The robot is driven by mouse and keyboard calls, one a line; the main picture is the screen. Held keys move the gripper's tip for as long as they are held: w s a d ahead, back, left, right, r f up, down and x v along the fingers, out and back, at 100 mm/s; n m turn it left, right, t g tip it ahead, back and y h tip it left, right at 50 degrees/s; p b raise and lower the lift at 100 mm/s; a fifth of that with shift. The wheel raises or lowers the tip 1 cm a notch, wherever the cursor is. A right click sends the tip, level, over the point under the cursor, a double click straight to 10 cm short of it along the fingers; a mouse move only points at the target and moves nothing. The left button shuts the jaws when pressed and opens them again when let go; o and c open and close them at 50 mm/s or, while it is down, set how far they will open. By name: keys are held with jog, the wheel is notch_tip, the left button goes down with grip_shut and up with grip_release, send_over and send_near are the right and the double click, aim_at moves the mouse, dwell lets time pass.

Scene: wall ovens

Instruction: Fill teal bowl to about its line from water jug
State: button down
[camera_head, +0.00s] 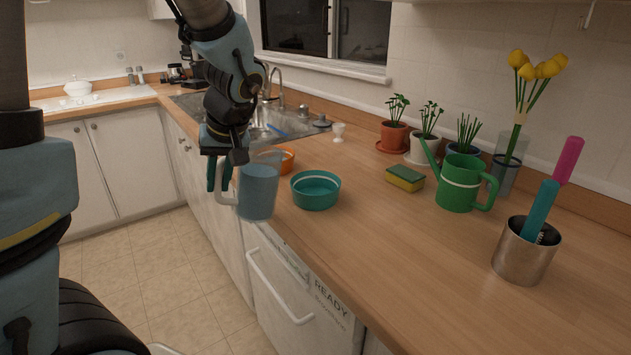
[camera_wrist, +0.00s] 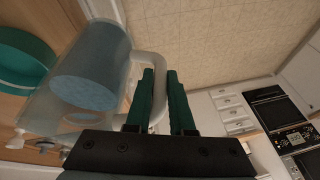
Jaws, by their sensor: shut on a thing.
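My gripper (camera_head: 220,173) is shut on the white handle of the clear water jug (camera_head: 258,188). The jug holds blue water and looks close to upright, in the air by the counter's front edge. In the wrist view my gripper's green fingers (camera_wrist: 162,85) close around the handle, with the jug (camera_wrist: 92,68) to their left. The teal bowl (camera_head: 316,192) stands on the counter just right of the jug, with a pale line around its inside near the rim. Its inside looks plain teal; I cannot tell whether water is in it. Part of the bowl (camera_wrist: 25,60) shows at the wrist view's left edge.
An orange bowl (camera_head: 288,160) stands partly hidden behind the jug. A sponge (camera_head: 405,178), green watering can (camera_head: 458,184), potted plants (camera_head: 394,136) and metal utensil holder (camera_head: 525,255) stand to the right. The sink (camera_head: 270,128) lies behind. The counter's front right (camera_head: 420,270) is clear.

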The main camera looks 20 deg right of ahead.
jog(key=shift+w+d+r+y+p, duration=0.15)
jog(key=shift+d+r+y+p, duration=0.55)
jog(key=shift+p, duration=0.7)
dwell(0.9)
jog(key=shift+w+d+r+m+y+p, duration=0.1)
jog(key=shift+d+r+m+y+p, duration=0.2)
jog(key=shift+d+r+y+p, duration=0.7)
dwell(1.1)
jog(key=shift+w+d+r+m+g+y+p, duration=0.15)
jog(key=shift+d+y+p, duration=0.35)
jog(key=shift+p, duration=0.85)
jog(key=shift+w+d+r+m+g+y+p, duration=0.15)
jog(key=shift+d+y+p, duration=0.3)
jog(key=shift+p, duration=0.85)
dwell(1.0)
